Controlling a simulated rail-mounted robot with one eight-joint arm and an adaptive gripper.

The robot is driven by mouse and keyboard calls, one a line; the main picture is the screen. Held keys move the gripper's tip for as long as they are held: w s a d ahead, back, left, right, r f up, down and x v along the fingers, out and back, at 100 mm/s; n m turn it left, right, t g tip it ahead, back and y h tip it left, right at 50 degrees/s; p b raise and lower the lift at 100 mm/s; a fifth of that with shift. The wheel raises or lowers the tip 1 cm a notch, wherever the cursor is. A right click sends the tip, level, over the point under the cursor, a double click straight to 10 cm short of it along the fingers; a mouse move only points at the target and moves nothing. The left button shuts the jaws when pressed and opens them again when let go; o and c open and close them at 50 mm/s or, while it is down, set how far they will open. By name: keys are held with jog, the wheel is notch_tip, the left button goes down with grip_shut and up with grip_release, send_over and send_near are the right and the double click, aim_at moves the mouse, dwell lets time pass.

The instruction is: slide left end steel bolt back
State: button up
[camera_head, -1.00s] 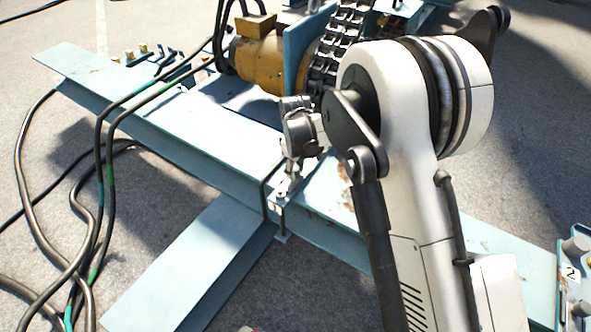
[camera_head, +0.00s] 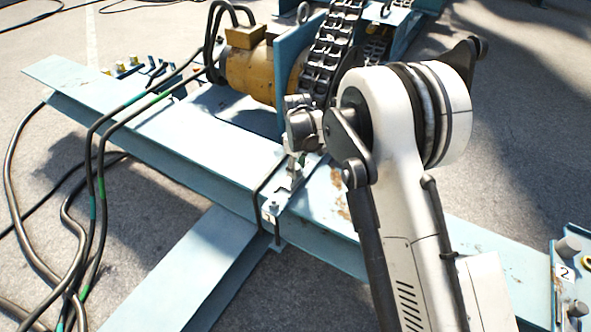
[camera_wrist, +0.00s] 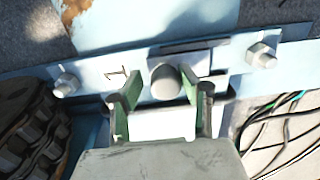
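The steel bolt (camera_wrist: 164,84) shows in the wrist view as a round grey end in front of a light blue plate (camera_wrist: 113,78) marked 1. My gripper (camera_wrist: 162,88) has its two green-padded fingers on either side of the bolt's end, the left one with a small gap and the right one very near it. I cannot tell whether either finger touches it. In the head view my gripper (camera_head: 297,160) is at the bolt's bracket (camera_head: 275,205) on the blue beam, and mostly hides the bolt.
The long light blue beam (camera_head: 120,110) crosses the floor, with black cables (camera_head: 98,190) over its left part. A yellow motor (camera_head: 250,75) and a chain (camera_head: 330,50) stand behind my gripper. A plate marked 2 (camera_head: 563,280) is at the far right. Two hex bolts (camera_wrist: 262,56) hold the plate.

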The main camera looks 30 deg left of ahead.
aim_at(297, 166)
jog(key=shift+o, duration=0.6)
notch_tip(297, 166, up, 12)
dwell(0.5)
